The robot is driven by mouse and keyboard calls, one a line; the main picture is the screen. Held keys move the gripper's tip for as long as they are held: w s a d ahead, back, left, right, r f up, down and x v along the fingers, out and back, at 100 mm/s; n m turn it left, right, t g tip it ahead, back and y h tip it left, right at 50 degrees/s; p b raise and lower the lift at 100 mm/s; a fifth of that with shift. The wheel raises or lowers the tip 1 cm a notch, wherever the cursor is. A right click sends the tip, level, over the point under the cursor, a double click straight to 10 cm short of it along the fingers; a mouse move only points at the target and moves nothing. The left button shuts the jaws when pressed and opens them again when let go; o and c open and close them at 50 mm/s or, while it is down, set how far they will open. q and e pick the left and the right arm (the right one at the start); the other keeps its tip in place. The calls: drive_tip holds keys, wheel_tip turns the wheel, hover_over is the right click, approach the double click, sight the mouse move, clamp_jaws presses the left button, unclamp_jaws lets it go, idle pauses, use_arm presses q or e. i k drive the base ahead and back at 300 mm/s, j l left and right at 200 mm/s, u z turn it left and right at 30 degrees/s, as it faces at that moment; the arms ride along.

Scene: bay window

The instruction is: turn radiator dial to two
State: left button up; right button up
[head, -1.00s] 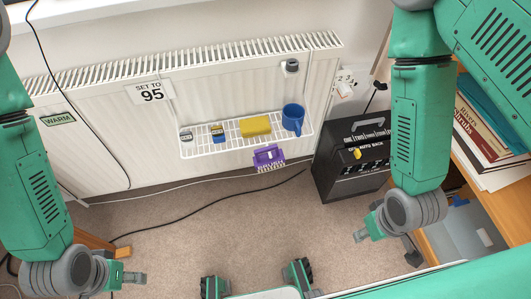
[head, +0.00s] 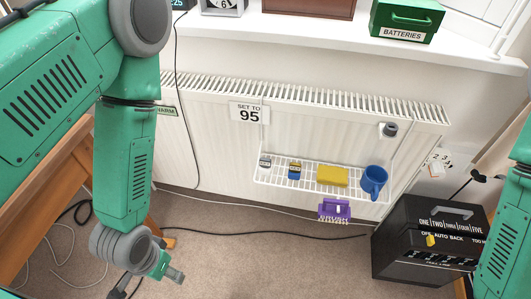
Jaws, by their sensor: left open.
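The white radiator (head: 210,140) stands under the sill with a "SET TO 95" sign (head: 249,113) on it. A small grey knob (head: 389,129) sits at its upper right. A white piece (head: 436,168) beside a card with "2" and "3" (head: 441,157) is on the wall to the right; its setting is too small to read. My left gripper (head: 175,276) is open and empty, low over the carpet, apart from the radiator. My right arm shows at the right edge; its gripper is out of view.
A wire rack (head: 310,183) holds a yellow block (head: 332,176), a blue mug (head: 373,181) and small items. A purple brush (head: 334,210) hangs below. A black box (head: 420,262) with a yellow knob stands at right. A green batteries box (head: 407,18) is on the sill. Cables cross the carpet.

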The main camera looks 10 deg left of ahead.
sight(437, 171)
drive_tip(key=z, duration=0.5)
drive_tip(key=l+z, duration=1.1)
